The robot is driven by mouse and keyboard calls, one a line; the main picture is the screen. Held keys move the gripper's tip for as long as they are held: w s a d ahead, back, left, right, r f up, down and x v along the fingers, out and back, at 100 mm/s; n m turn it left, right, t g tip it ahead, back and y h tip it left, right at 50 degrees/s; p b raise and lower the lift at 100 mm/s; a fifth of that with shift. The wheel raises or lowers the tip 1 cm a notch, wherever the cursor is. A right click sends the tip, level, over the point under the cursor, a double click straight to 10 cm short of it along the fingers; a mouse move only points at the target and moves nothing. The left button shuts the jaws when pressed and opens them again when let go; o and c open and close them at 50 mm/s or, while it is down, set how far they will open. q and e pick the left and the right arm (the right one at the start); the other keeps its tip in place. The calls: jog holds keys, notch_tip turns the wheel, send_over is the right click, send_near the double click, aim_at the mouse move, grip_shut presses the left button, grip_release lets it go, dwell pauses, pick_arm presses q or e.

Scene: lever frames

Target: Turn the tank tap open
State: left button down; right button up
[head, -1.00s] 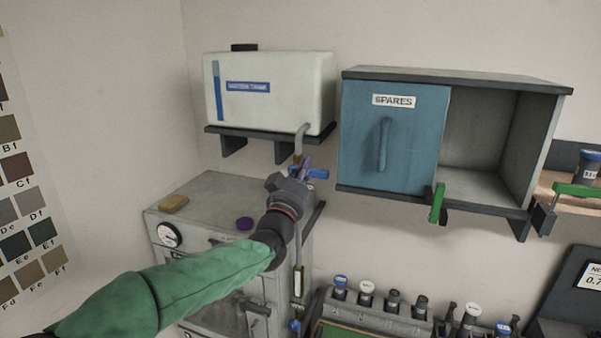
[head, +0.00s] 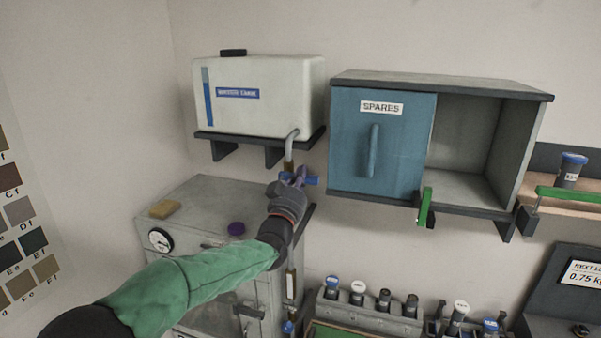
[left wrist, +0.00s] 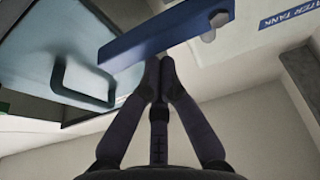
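The white water tank (head: 270,105) sits on a dark bracket shelf on the wall. A grey pipe (head: 291,150) comes down from it to the tap. The tap's blue lever (head: 312,181) lies roughly crosswise in the head view, partly hidden behind my gripper. In the left wrist view the blue lever (left wrist: 165,38) spans the upper middle, with a pale bolt near one end. My left gripper (head: 299,178) is at the lever. Its fingertips (left wrist: 160,66) are together at the lever's edge; I cannot tell whether they touch it. My right gripper is out of view.
A blue-doored spares cabinet (head: 378,145) hangs right of the tap, its right side open. A rack of bottles (head: 370,310) is at the lower right.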

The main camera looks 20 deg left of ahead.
pick_arm(q)
jog(key=shift+f+m+b, duration=0.25)
jog(key=shift+m+b, duration=0.25)
jog(key=shift+b, duration=0.25)
jog(key=shift+h, duration=0.4)
jog(key=a+f+m+g+h+b, duration=0.3)
jog(key=f+m+g+h+b, duration=0.1)
jog(key=m, duration=1.6)
notch_tip(320, 180, down, 4)
jog(key=shift+a+r+g+h+b, duration=0.2)
jog(key=shift+g+h+b, duration=0.25)
jog(key=shift+b, duration=0.75)
jog(key=shift+a+f, duration=0.1)
jog(key=shift+a, duration=0.05)
